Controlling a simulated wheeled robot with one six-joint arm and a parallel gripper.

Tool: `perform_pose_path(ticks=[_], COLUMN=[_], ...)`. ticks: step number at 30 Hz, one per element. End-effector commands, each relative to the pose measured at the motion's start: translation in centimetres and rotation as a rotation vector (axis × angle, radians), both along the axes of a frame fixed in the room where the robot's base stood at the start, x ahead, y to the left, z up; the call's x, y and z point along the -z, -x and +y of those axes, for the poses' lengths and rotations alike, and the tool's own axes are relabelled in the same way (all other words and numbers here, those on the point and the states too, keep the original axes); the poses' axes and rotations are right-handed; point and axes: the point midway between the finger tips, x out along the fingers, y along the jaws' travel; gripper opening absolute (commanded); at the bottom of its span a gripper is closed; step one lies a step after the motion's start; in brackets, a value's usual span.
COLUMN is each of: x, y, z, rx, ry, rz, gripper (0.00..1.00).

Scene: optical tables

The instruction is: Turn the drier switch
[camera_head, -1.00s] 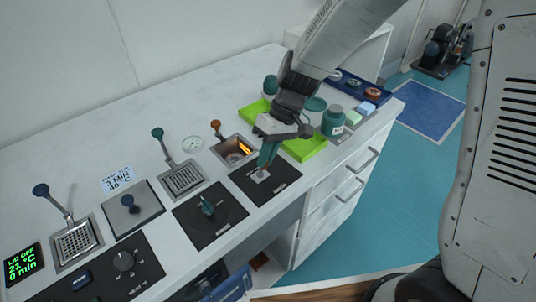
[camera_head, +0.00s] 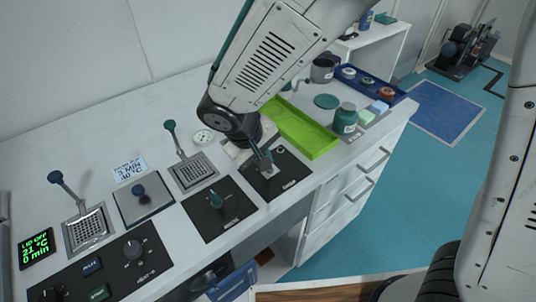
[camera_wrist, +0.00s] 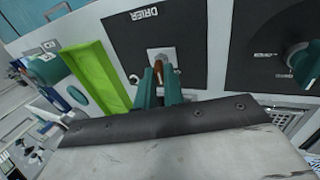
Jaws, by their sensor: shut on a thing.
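The black drier panel (camera_head: 292,172) lies near the bench's front edge; in the wrist view it carries the word DRIER (camera_wrist: 190,35). Its switch, a small orange-brown lever (camera_wrist: 158,66) on a pale metal plate (camera_wrist: 161,53), stands between my gripper's teal fingers. My gripper (camera_wrist: 158,82) is shut on this lever. In the head view my gripper (camera_head: 266,164) comes down onto the panel from the upper left, and the lever is mostly hidden there. The drier opening behind the panel is covered by my arm, so its glow cannot be seen.
A green tray (camera_head: 305,132) lies beyond the panel, with a teal jar (camera_head: 345,118) to its right. A black panel with a teal knob (camera_head: 216,201) sits to the left. Teal-handled (camera_head: 170,126) and blue-handled (camera_head: 55,177) baskets stand farther left.

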Motion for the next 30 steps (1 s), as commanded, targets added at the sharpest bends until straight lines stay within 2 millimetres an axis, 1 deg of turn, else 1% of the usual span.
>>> perform_pose_path(ticks=[3,10,26,27,29,30], x=[0.22,0.41,0.5,0.51,0.5,0.49], y=[0.28,0.44,0.52,0.52,0.51,0.5], z=[0.36,0.56,0.53,0.52,0.52,0.53], rx=[-0.003,0.0,0.003,0.004,0.004,0.004], ry=[0.054,0.117,0.138,0.138,0.138,0.138], rz=[-0.034,-0.077,-0.089,-0.089,-0.089,-0.089], gripper=[0.0,0.0,0.0,0.15,0.32,0.32])
